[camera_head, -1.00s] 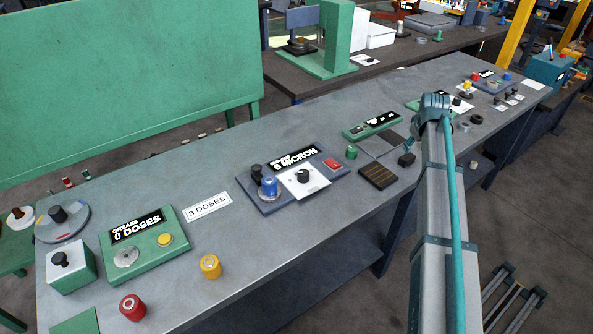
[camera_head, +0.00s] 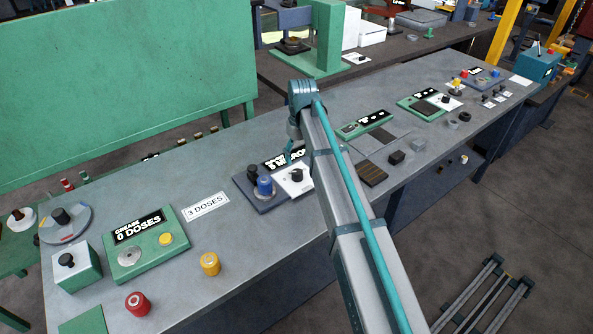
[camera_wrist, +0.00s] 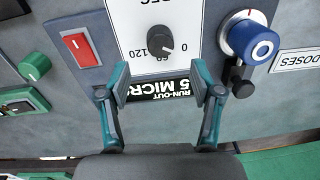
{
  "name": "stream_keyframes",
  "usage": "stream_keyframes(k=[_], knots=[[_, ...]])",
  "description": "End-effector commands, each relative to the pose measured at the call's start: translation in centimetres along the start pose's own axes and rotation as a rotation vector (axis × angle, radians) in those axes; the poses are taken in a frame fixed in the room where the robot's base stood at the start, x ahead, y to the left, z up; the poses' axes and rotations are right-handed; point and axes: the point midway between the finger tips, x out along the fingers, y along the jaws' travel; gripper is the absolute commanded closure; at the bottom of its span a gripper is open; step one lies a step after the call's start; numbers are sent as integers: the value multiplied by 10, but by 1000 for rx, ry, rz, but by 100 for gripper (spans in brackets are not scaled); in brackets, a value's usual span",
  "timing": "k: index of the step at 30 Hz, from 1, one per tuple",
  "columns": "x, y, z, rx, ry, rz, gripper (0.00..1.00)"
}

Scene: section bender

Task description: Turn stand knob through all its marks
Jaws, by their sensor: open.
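A black dial knob (camera_head: 297,175) stands on a white plate on the blue run-out stand (camera_head: 262,203). In the wrist view the knob (camera_wrist: 160,39) has a pale pointer line, and the plate (camera_wrist: 189,15) shows marks 0, 60 and 120. My gripper (camera_wrist: 164,84) is open and empty; its two fingers lie either side of the stand's run-out label (camera_wrist: 160,92), with the knob above and between them in the picture. No finger appears to touch the knob. In the head view my arm partly covers the stand and the gripper is mostly hidden.
A blue knob (camera_wrist: 250,41) with a black post (camera_wrist: 240,80) stands close to the plate. A red switch (camera_wrist: 80,49) is on the plate's other side. The green grease box (camera_head: 146,243) and a yellow cylinder (camera_head: 210,263) stand further left on the bench.

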Motion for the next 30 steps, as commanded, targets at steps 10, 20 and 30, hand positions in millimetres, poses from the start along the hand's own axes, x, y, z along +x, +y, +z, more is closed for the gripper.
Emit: stream_keyframes(k=[10, 20, 30], knots=[[54, 0, 0, -1, -1, 0, 35], [76, 0, 0, -1, 1, 1, 35], [77, 0, 0, -1, 1, 1, 50]])
